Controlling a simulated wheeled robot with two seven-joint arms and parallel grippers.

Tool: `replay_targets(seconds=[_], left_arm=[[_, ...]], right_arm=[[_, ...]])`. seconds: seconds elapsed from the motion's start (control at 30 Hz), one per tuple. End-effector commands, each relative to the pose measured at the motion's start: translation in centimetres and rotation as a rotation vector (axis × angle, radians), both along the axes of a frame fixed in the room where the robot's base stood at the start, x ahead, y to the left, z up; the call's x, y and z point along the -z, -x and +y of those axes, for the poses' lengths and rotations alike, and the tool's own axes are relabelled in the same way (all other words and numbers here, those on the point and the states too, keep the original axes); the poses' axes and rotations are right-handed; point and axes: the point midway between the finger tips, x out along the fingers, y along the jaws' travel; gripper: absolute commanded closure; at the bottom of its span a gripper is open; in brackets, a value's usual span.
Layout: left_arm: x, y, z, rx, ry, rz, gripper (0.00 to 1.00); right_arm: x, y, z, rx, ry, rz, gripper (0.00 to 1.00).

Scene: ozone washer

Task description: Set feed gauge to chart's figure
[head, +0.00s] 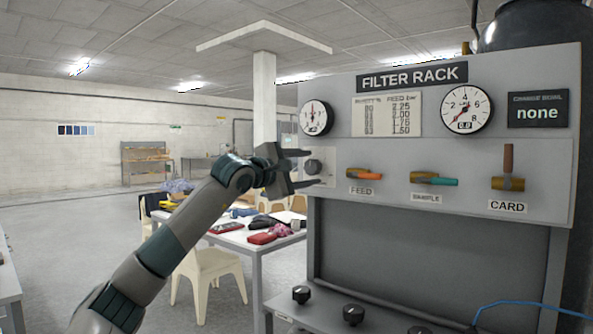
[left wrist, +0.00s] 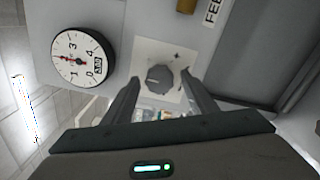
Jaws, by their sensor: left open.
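The feed gauge (head: 315,118) is a round white dial at the rack's upper left. Its red needle points about straight up, and in the left wrist view the dial (left wrist: 82,57) shows it between 1 and 3. Its small digits are unreadable. The chart (head: 387,114) lists feed figures 2.25, 2.00, 1.75 and 1.50; its left column is blurred. A dark round knob (left wrist: 159,78) sits on a pale plate below the gauge. My left gripper (head: 308,168) is open, its fingers on either side of the knob; I cannot tell whether they touch it. My right gripper is not shown.
A second gauge (head: 466,109) reads 0.0, beside a screen (head: 537,112) saying "none". Feed (head: 365,173), sample (head: 435,179) and card (head: 508,170) valves line the panel. Black knobs (head: 353,314) stand on the lower ledge. A cluttered table (head: 257,245) is behind my left arm.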

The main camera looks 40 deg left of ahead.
Motion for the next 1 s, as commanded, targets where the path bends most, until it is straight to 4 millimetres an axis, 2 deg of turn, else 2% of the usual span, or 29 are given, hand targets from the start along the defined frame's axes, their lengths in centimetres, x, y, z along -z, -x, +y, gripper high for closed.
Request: replay_targets(seconds=[0.17, 0.27, 0.37, 0.8, 1.0], left_arm=[[0.1, 0.8, 0.1, 0.000, 0.000, -0.001, 0.48], [0.2, 1.9, 0.2, -0.001, 0.000, -0.001, 0.48], [0.2, 3.3, 0.3, -0.002, -0.002, -0.003, 0.48], [0.3, 12.0, 1.1, -0.003, -0.004, -0.001, 0.48], [0.2, 15.3, 1.3, -0.002, -0.001, 0.001, 0.48]], right_arm=[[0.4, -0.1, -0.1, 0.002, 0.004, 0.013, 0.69], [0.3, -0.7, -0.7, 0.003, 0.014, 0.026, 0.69], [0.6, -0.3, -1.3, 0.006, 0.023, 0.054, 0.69], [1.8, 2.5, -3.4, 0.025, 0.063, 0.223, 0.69], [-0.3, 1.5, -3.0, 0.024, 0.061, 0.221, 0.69]])
